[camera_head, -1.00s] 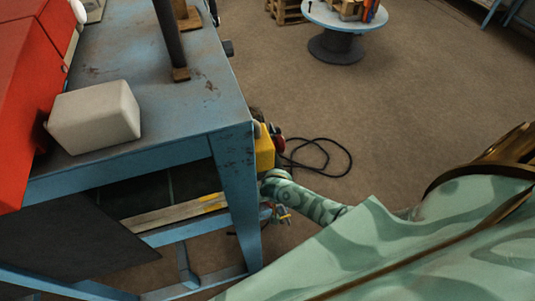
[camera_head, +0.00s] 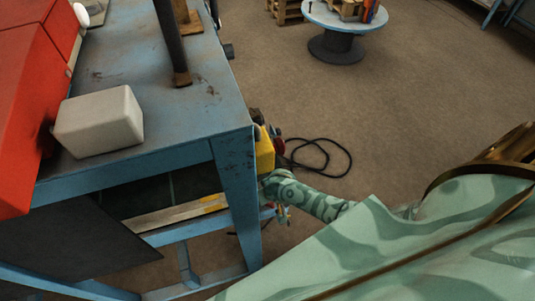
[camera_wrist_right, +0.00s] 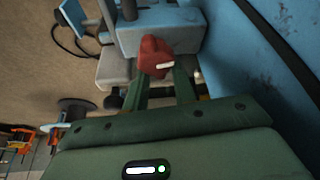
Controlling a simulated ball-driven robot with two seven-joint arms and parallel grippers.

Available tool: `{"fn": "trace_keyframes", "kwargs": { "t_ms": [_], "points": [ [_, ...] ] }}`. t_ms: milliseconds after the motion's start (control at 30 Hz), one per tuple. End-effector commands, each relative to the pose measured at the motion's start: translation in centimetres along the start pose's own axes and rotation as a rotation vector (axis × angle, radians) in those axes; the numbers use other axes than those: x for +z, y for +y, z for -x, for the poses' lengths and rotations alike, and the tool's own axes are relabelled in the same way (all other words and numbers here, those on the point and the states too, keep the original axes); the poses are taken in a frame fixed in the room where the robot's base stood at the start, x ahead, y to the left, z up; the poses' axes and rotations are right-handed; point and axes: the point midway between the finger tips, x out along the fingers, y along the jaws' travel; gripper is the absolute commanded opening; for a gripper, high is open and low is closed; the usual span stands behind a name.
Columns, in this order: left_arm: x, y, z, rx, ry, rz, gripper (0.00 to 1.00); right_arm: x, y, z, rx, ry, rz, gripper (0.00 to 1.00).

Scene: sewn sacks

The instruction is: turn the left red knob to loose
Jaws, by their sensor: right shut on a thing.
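A red knob (camera_wrist_right: 155,57) with a white pointer mark shows in the right wrist view, in front of a blue box face (camera_wrist_right: 180,38). The two green fingers of my right gripper (camera_wrist_right: 160,78) reach up to the knob and are shut on it. The pointer mark lies nearly level, toward the right of that view. My left gripper is not in view.
A blue metal table (camera_head: 190,120) carries a white block (camera_head: 98,122) and a large red housing (camera_head: 25,90). A black cable (camera_head: 325,155) lies on the floor beyond the yellow box. A cable-drum table (camera_head: 343,15) stands farther back, with open floor between.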

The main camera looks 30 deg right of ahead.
Motion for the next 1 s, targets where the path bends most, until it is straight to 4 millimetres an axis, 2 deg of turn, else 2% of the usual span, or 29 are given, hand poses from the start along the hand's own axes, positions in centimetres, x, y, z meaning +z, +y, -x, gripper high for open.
{"fn": "trace_keyframes", "kwargs": {
  "t_ms": [167,433,1000],
  "points": [
    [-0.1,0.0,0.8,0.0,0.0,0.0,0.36,0.2,0.0,0.1,-0.059,-0.005,0.148,0.04],
    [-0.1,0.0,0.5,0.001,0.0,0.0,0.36,0.3,-0.3,-0.1,-0.158,-0.005,0.384,0.04],
    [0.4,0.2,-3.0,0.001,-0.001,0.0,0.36,0.9,-0.8,-0.2,-0.366,-0.008,0.886,0.03]
  ]
}}
